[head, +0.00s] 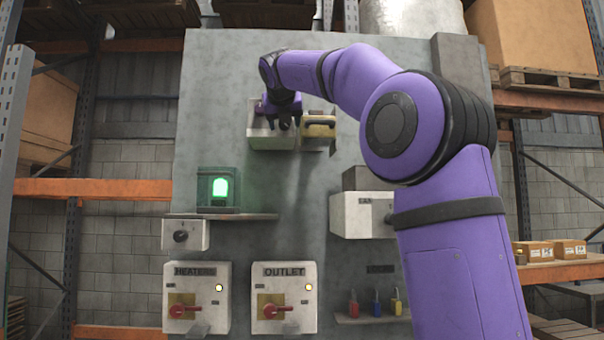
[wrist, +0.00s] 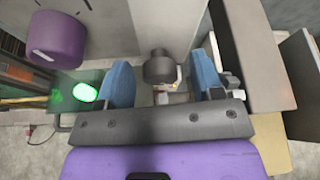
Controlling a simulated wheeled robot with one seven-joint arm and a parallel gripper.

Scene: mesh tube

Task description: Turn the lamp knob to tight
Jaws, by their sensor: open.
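My gripper (head: 285,121) is at an open-fronted box (head: 258,143) high on the grey panel. In the wrist view its two blue fingers (wrist: 162,82) are apart, one on each side of a dark round knob (wrist: 159,66). I see a gap between knob and fingers, and cannot tell if either touches. No marking for tight is readable. A purple cylinder (wrist: 57,38) stands left of the knob. The green lit lamp (head: 219,188) is on a shelf lower left on the panel; its glow also shows in the wrist view (wrist: 85,92).
A yellowish flap with a dark handle (head: 319,126) is beside the box on the right. Below are a small dial box (head: 185,235), the HEATERS switch (head: 197,298), the OUTLET switch (head: 284,298) and several coloured padlocks (head: 376,304).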

